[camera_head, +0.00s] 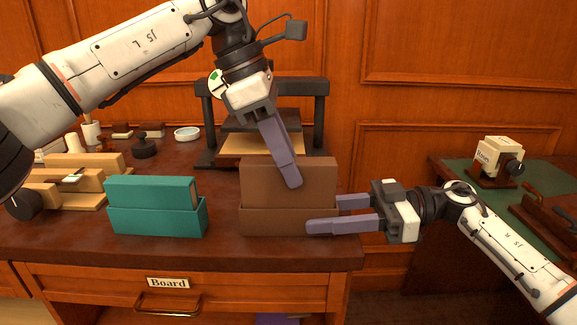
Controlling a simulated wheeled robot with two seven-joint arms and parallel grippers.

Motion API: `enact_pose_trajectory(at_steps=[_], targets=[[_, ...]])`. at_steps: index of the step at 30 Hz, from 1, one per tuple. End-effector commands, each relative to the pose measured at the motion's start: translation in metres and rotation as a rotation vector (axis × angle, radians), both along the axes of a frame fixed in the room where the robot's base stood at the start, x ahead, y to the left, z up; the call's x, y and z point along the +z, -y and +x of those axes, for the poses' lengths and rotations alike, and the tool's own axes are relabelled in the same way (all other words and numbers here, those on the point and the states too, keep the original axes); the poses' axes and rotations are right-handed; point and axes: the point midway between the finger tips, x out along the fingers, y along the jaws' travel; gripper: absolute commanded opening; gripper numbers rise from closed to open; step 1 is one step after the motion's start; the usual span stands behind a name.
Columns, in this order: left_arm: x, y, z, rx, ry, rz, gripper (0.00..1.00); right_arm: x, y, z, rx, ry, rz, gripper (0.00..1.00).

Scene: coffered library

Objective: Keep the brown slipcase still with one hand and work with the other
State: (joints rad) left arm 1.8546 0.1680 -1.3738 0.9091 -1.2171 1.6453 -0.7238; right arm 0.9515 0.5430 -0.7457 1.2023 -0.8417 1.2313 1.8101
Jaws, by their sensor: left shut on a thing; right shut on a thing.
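The brown slipcase (272,222) stands on the dark desk top, right of centre, with a brown block-like volume (262,180) rising out of its top. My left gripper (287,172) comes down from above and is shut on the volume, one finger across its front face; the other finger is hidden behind. My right gripper (324,214) reaches in from the right, low, and is shut on the slipcase's right end, one finger along its front and the other behind. The slipcase looks upright.
A teal slipcase with a volume (150,206) stands to the left on the same desk. A black press (318,105) stands behind. Wooden pieces (95,165) lie at the left. The green-topped table (545,172) at right holds a stamp device (500,155).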

Motion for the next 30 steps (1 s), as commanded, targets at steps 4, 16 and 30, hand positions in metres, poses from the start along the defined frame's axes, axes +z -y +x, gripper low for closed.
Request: enact_pose_trajectory(at_steps=[4, 16, 30], targets=[[0.006, 0.0, 0.001, 0.002, 0.004, -0.002, 0.0, -0.001, 0.0, 0.0, 0.001, -0.001, -0.001, 0.16], [0.018, 0.001, 0.0, 0.0, 0.001, -0.002, 0.0, -0.001, 0.0, 0.0, 0.001, -0.001, -0.001, 0.16], [0.032, 0.0, 0.0, -0.001, 0.001, -0.002, 0.0, 0.0, 0.0, 0.0, 0.001, 0.0, -0.001, 0.16]])
